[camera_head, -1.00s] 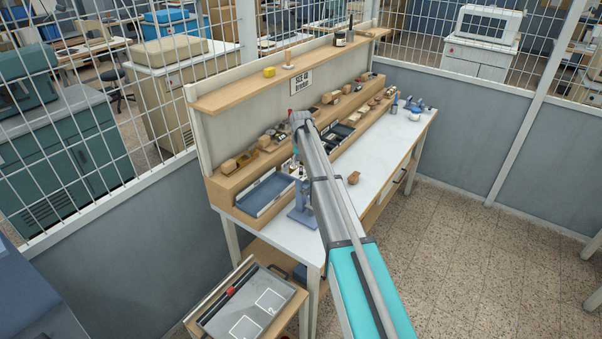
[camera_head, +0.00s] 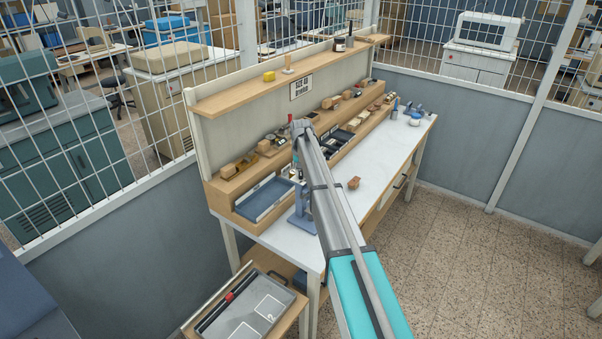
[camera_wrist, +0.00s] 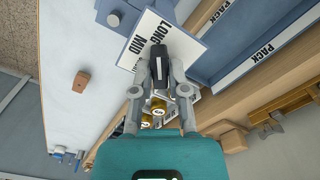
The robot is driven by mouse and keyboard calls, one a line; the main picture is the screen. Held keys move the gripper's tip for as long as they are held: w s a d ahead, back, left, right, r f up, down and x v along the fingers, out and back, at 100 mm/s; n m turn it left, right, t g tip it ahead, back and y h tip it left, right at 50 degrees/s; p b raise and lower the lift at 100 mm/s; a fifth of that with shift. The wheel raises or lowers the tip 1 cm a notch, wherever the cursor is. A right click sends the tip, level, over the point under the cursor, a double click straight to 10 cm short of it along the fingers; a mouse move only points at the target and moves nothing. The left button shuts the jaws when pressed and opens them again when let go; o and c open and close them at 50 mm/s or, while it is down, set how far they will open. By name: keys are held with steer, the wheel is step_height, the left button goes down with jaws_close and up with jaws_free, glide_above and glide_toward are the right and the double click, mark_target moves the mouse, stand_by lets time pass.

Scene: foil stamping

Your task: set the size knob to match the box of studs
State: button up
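In the wrist view my gripper (camera_wrist: 160,70) has its grey fingertips close on either side of a dark upright piece, which looks like the size knob (camera_wrist: 158,62). It sits in front of a white plate (camera_wrist: 182,38) lettered LONG and MID. The rest of the plate is covered by the fingers, and I cannot tell which mark the knob points to. Brass round pieces (camera_wrist: 159,105) show between the finger bases. In the head view a blue press stand (camera_head: 302,222) stands on the bench, and my arm hides the gripper and knob. I cannot make out which box holds studs.
The white bench top (camera_head: 375,165) is mostly clear, with a small brown block (camera_head: 354,183) on it. A blue tray (camera_head: 266,198) sits at the bench's left. Wooden shelving (camera_head: 235,183) with small items runs along the back. A lower side table (camera_head: 200,328) stands at front left.

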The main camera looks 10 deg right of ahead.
steer(key=shift+m, duration=0.3)
jaws_close()
steer(key=shift+m, duration=0.4)
steer(key=o, duration=0.7)
jaws_free()
steer(key=shift+d, duration=0.1)
steer(key=shift+o, duration=0.2)
steer(key=shift+n, duration=0.4)
